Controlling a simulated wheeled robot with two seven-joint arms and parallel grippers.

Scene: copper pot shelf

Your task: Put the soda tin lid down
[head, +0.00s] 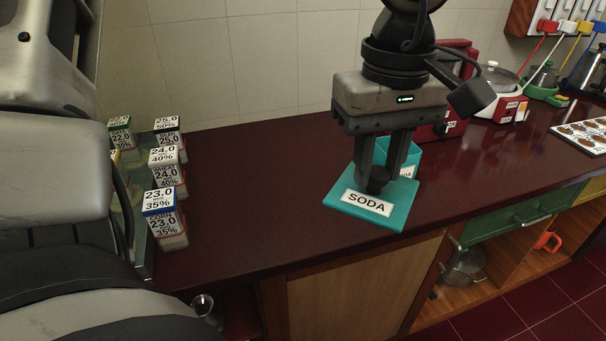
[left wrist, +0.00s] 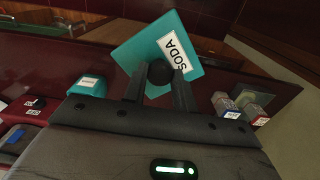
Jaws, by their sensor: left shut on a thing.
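The soda tin lid (head: 395,205) is a flat teal square with a white SODA label and a dark round knob. My left gripper (head: 379,180) points down and is shut on that knob. The lid is over the counter near its front edge; I cannot tell whether it touches the surface. In the left wrist view the lid (left wrist: 139,53) shows beyond my left gripper (left wrist: 159,88), with the knob between the fingers. The teal soda tin (head: 407,156) stands behind the lid, partly hidden by the fingers. It also shows in the left wrist view (left wrist: 90,82). My right gripper is not in view.
The dark red counter (head: 260,190) is clear left of the lid. Several small labelled containers (head: 163,180) stand at the left. A red appliance (head: 455,122), a white scale with a pot (head: 500,100) and a tray of brown rounds (head: 588,135) are at the right.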

